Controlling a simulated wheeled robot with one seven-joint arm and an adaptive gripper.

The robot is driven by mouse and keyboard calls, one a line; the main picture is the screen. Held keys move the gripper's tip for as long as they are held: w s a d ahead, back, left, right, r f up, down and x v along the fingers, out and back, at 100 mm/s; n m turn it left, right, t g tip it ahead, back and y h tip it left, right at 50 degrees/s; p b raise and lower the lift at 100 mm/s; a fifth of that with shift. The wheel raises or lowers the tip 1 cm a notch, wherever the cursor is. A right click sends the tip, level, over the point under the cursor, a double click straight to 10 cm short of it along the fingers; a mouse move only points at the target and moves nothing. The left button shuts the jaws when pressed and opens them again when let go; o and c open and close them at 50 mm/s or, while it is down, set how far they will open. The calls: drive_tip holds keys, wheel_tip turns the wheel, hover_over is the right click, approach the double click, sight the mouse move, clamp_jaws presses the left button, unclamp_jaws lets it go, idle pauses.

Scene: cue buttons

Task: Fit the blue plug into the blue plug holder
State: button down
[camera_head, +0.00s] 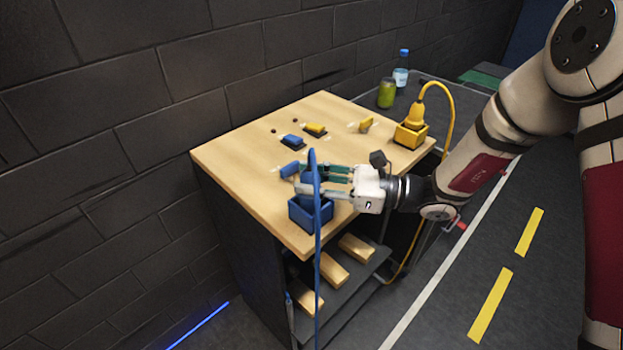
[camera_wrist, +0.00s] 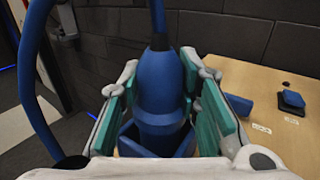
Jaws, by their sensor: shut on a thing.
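The blue plug (camera_wrist: 160,90) is upright between the teal pads of my gripper (camera_wrist: 163,100) in the wrist view. My gripper (camera_head: 318,182) is shut on it, and its fingers hide part of the plug in the head view. The blue plug holder (camera_head: 310,214) is an open blue box at the table's near corner. Its rim also shows below the plug in the wrist view (camera_wrist: 130,146). The plug is right over the holder's opening, with its lower end at or inside the rim; I cannot tell how deep. A blue cable (camera_head: 317,265) arches from the plug's top and hangs down in front.
A yellow plug (camera_head: 414,112) stands in a yellow holder (camera_head: 410,136) at the table's right. Blue (camera_head: 292,140) and yellow (camera_head: 315,129) buttons and small blue (camera_head: 290,171) and yellow (camera_head: 366,125) pieces are on the wooden table (camera_head: 235,152). A green can (camera_head: 386,93) and bottle (camera_head: 401,72) stand behind.

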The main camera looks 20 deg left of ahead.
drive_tip(key=shift+f, duration=0.6)
drive_tip(key=c, duration=1.1)
unclamp_jaws()
drive_tip(key=w+d, duration=0.2)
drive_tip(key=d, duration=0.9)
drive_tip(key=shift+w+d, duration=0.15)
drive_tip(key=shift+d, duration=0.25)
